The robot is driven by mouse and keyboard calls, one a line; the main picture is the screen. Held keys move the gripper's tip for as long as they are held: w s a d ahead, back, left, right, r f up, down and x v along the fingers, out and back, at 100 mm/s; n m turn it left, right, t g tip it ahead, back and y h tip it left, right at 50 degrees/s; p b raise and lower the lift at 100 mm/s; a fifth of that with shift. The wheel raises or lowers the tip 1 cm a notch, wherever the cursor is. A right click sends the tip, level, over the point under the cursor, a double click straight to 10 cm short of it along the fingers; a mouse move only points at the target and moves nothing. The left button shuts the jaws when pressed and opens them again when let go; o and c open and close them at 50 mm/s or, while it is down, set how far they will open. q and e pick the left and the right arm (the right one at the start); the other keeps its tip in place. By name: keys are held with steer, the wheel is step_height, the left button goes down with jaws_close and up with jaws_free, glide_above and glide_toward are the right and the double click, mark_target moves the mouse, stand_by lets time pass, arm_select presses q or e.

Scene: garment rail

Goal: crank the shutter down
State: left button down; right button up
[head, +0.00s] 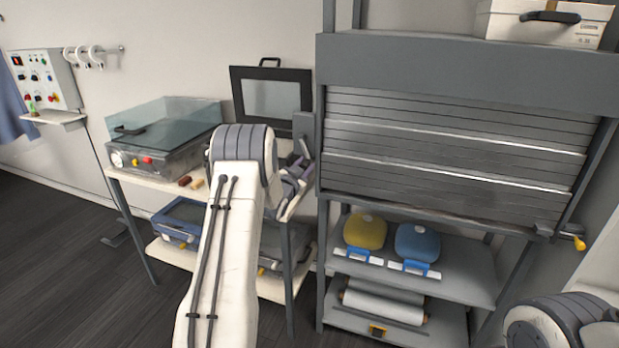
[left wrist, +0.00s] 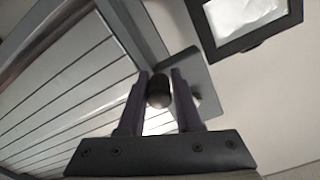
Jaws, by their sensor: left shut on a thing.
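The grey slatted shutter (head: 450,150) hangs on the dark frame on the right in the head view. Its slats cover the upper opening, and its lower edge lies above the shelf with the yellow and blue items. It also shows at the left of the left wrist view (left wrist: 62,85). My left gripper (head: 297,178) is at the frame's left side. In the left wrist view, its fingers (left wrist: 160,88) are shut on a dark rounded crank knob (left wrist: 159,92), seen end-on. The arm partly hides the crank in the head view. My right gripper is out of view.
A yellow handle (head: 579,243) sticks out at the frame's lower right. A bench at left holds a clear-lidded machine (head: 165,140). A dark framed panel (head: 270,95) stands behind my left arm. A white box (head: 545,22) sits on top. Floor at lower left is clear.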

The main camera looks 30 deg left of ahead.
arm_select(q)
steer(key=shift+s+a+r+m+b, duration=0.1)
steer(key=shift+a+m+b, duration=0.55)
steer(key=shift+m+b, duration=0.6)
steer(key=shift+s+a+m+b, duration=0.1)
steer(key=shift+a+m+b, duration=0.65)
steer(key=shift+b, duration=0.75)
steer(key=shift+d, duration=0.15)
steer(key=c, duration=0.6)
jaws_free()
